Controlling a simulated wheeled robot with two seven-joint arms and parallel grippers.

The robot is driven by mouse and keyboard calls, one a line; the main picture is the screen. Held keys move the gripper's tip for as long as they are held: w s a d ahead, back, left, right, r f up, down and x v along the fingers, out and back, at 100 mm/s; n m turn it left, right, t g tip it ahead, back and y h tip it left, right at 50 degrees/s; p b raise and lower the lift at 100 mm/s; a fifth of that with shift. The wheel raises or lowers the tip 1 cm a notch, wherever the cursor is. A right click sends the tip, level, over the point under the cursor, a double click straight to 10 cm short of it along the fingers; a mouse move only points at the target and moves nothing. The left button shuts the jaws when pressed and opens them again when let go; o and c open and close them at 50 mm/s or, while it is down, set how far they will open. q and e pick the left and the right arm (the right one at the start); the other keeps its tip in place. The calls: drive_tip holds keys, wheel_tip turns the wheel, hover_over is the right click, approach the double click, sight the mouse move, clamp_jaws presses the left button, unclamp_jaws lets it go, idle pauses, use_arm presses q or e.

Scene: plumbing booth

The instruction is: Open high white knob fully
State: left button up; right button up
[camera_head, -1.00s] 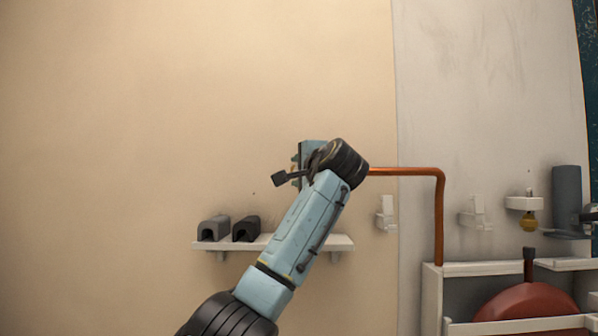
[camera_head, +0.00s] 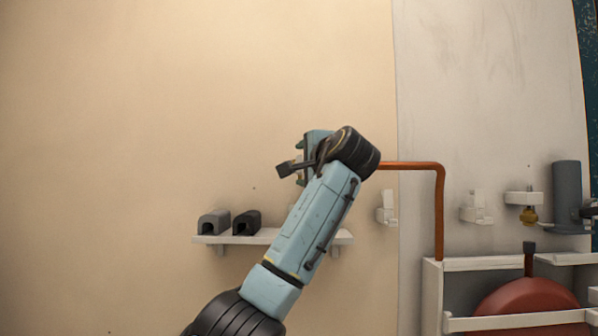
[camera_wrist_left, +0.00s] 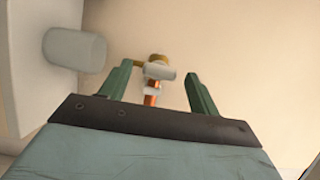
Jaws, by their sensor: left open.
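The white knob (camera_wrist_left: 159,71) sits on a brass and copper pipe fitting in the left wrist view. It shows in the gap between the two green fingers of my left gripper (camera_wrist_left: 157,80), beyond or level with their tips. The fingers are apart, with visible space on both sides of the knob; I cannot tell how deep it lies between them. In the head view my left gripper (camera_head: 308,158) is partly hidden by its own wrist, and the knob cannot be made out there. My right gripper is not in view.
A copper pipe (camera_head: 439,210) runs from behind my wrist to the right and bends down. A white shelf (camera_head: 228,238) with two dark tunnel-shaped pieces is on the wall. A pale cylinder (camera_wrist_left: 75,49) stands out left of the fingers. A red round object (camera_head: 530,305) sits lower right.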

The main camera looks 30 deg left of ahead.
use_arm(q)
drive_tip(key=b+v, duration=0.3)
drive_tip(key=v, duration=0.7)
drive_tip(key=shift+d, duration=0.15)
